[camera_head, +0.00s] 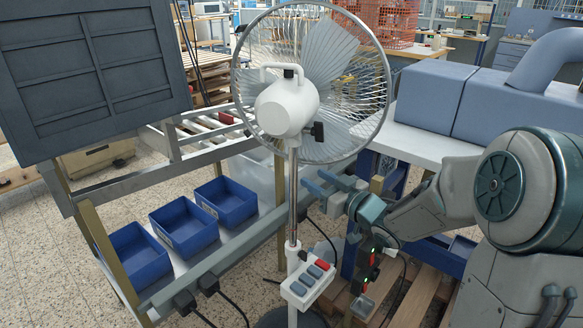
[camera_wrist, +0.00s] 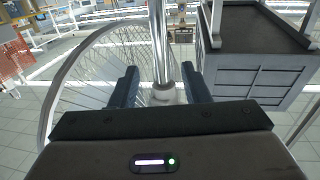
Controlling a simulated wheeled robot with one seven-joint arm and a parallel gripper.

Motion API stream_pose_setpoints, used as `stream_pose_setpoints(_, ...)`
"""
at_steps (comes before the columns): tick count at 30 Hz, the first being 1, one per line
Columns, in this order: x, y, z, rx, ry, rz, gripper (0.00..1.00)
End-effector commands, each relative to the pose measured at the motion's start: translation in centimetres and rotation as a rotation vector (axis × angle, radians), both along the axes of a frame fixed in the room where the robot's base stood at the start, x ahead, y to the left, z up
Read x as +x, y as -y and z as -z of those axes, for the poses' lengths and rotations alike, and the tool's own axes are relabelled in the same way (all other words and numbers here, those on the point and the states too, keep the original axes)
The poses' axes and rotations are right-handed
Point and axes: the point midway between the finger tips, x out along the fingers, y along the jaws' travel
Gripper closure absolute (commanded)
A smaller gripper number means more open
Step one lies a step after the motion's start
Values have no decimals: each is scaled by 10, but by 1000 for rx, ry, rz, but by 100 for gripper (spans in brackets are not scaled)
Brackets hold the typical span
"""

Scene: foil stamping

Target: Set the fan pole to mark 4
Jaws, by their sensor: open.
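The white standing fan (camera_head: 287,105) has a round wire cage and a chrome pole (camera_head: 293,205) that slides into a wider white lower tube (camera_head: 292,258). No numbered marks can be read on the pole. A dark knob (camera_head: 318,131) sits beside the motor housing. My gripper (camera_head: 312,183) is open just right of the chrome pole, below the motor housing, its blue fingers pointing toward the pole. In the wrist view, the pole (camera_wrist: 157,45) and a pale collar (camera_wrist: 162,94) show between the two spread fingers. I cannot tell whether either finger touches the pole.
A control box (camera_head: 308,285) with grey and red buttons is on the fan's lower tube. Blue bins (camera_head: 185,230) line a rack at left, below a dark panelled box (camera_head: 90,70). A blue-grey machine (camera_head: 440,95) stands at right. A wooden pallet and cables lie below.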

Motion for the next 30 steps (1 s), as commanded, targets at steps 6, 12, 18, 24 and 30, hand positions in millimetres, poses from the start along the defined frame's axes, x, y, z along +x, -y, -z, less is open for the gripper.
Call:
stream_pose_setpoints(6, 35, -35, 1, 2, -1, -4, 58)
stream_pose_setpoints(12, 58, -55, 0, 1, 1, 0, 58)
stream_pose_setpoints(18, 68, -64, 0, 0, -1, 0, 58)
stream_pose_setpoints(24, 69, -64, 0, 0, -1, 1, 58)
stream_pose_setpoints(30, 68, -64, 0, -1, -1, 1, 91)
